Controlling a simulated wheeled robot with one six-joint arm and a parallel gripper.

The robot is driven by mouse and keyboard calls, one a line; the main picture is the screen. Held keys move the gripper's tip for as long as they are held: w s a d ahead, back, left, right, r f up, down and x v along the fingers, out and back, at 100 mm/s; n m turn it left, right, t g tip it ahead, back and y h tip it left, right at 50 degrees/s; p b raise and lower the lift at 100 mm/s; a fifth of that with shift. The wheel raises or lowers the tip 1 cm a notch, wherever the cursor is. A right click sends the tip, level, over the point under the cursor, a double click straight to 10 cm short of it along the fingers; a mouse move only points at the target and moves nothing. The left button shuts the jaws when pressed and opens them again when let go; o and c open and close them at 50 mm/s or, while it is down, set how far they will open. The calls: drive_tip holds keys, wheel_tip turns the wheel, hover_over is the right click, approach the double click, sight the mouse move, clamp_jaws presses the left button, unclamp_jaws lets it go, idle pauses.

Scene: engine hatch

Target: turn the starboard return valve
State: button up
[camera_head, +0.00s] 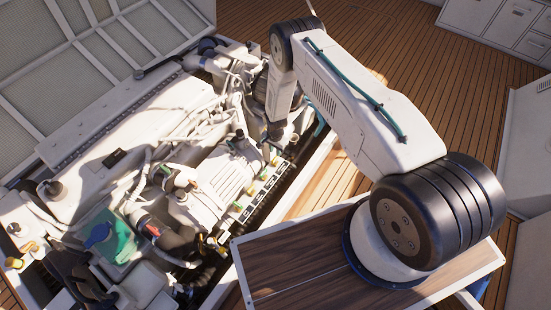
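An open engine hatch holds a white engine (225,175) with pipes and hoses. A row of small yellow and green fittings (250,190) runs along the engine's right side. I cannot tell which part is the starboard return valve. My arm reaches over the hatch's right edge, and its end, my gripper (275,132), points down near the upper end of this row. The fingers are small and dark against the engine. I cannot tell whether they are open or shut, or whether they touch a fitting.
A green container (107,240) with a blue part on top sits at the lower left of the hatch. The raised hatch lid (90,45) stands at the upper left. Wooden deck (430,60) lies clear at the upper right, with white cabinets (505,25) beyond.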

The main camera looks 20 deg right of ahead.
sight(275, 158)
wheel_tip(275, 158, down, 7)
drive_tip(key=shift+f, duration=0.15)
idle(0.4)
clamp_jaws()
